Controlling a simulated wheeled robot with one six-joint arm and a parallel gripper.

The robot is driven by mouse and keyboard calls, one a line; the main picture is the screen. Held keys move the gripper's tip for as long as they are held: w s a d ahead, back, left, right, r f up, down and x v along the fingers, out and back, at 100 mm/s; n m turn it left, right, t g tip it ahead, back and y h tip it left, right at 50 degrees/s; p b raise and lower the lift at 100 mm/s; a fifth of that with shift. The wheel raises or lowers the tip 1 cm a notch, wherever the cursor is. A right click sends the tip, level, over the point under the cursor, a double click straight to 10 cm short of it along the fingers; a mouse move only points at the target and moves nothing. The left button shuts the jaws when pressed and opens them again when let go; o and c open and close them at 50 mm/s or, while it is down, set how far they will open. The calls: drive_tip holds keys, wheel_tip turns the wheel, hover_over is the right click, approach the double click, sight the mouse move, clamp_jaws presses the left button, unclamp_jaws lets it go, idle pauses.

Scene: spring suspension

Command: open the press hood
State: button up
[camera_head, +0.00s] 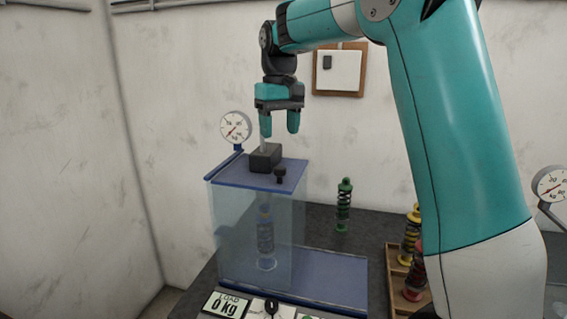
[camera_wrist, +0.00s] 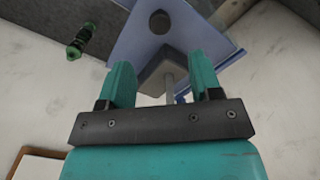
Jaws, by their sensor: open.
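The press hood (camera_head: 232,215) is a clear box with a blue top, standing down around a blue spring shock (camera_head: 265,238). A small dark knob (camera_head: 280,173) stands on the front of its top; it also shows in the wrist view (camera_wrist: 160,22). Behind the knob sits a dark block (camera_head: 265,157) with a thin upright rod. My gripper (camera_head: 279,133) points down above the block, open and empty. In the wrist view, the block and rod appear between my gripper's fingers (camera_wrist: 160,62), with the knob beyond the fingertips. I cannot tell whether a finger touches the rod.
A round gauge (camera_head: 235,127) stands at the hood's back left. A load display (camera_head: 226,305) reads 0 kg in front. A green shock (camera_head: 344,205) stands on the dark table right of the hood. A wooden tray (camera_head: 396,275) with yellow and red shocks lies farther right, partly behind my arm.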

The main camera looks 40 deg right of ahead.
sight(280, 168)
wheel_tip(280, 168, down, 9)
drive_tip(key=shift+f+p, duration=0.15)
drive_tip(key=shift+p, duration=0.5)
